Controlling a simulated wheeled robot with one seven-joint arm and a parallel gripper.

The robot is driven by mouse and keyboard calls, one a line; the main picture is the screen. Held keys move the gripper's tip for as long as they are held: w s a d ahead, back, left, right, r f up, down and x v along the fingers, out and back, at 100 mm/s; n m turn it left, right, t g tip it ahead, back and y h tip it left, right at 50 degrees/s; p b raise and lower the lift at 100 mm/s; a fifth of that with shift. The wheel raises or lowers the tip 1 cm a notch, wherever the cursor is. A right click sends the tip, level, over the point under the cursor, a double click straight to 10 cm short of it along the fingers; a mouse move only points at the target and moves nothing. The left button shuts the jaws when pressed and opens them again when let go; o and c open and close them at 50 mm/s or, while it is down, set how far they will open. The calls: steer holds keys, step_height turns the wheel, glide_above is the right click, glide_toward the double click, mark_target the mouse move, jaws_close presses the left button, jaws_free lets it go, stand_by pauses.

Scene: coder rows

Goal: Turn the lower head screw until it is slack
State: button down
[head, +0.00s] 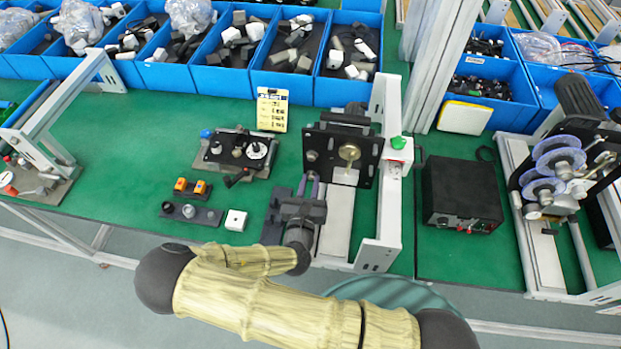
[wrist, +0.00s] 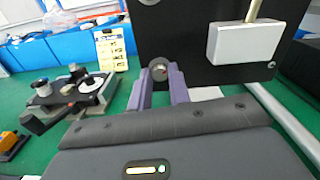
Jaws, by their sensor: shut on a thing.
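The coder's black head plate (head: 365,158) stands upright on a pale rail, with a brass disc (head: 349,153) on its face. A round grey screw (head: 312,155) shows near its left edge. My gripper (head: 308,178), with purple fingers, reaches up to the plate's lower left. In the wrist view, my gripper (wrist: 162,82) is shut on the lower head screw (wrist: 158,70), whose round grey end shows between the fingertips. The fingers hide part of it. I cannot tell how tight the screw is.
A black fixture with dials (head: 238,152) lies to the left, near a yellow card (head: 272,110). A white block (head: 236,220) and orange pieces (head: 190,188) lie nearer. A black power box (head: 460,195) stands right. Blue bins (head: 220,82) line the back.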

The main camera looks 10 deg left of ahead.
steer(key=n, duration=0.3)
steer(key=shift+n, duration=0.4)
steer(key=c, duration=1.4)
jaws_free()
steer(key=shift+c, duration=0.2)
steer(key=m+b, duration=0.1)
steer(key=m, duration=0.4)
steer(key=m+b, duration=0.1)
steer(key=m, duration=0.4)
